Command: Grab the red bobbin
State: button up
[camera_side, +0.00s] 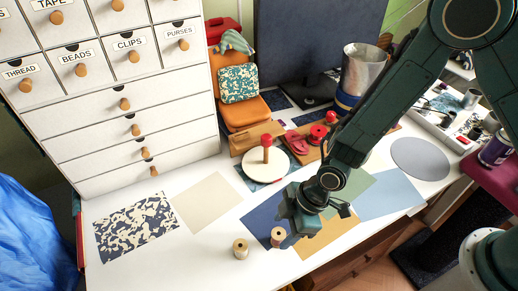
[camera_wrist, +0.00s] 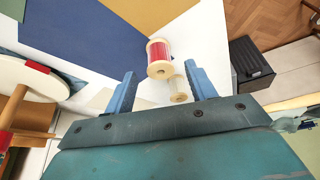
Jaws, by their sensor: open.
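The red bobbin (camera_wrist: 158,58) is a small spool of red thread with pale wooden ends. In the wrist view it shows just ahead of the gap between the fingertips of my gripper (camera_wrist: 160,72), nothing held. In the side view the red bobbin (camera_side: 278,237) stands upright on the white table, close to the left of my open gripper (camera_side: 292,236). My fingers are partly hidden there, so I cannot tell the exact gap. A plain tan bobbin (camera_wrist: 179,90) stands near the red one; it also shows in the side view (camera_side: 240,248).
A round white stand with a red-topped post (camera_side: 267,155) is behind. Flat coloured sheets, such as a blue one (camera_side: 263,221) and a patterned one (camera_side: 135,228), lie on the table. A drawer cabinet (camera_side: 120,110) stands left. The table's front edge is near the bobbins.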

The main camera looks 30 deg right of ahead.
aim_at(279, 234)
jog(key=shift+x, duration=1.65)
jog(key=c, duration=1.1)
jog(key=shift+o, duration=0.2)
jog(key=shift+r, duration=0.15)
notch_tip(279, 234, up, 20)
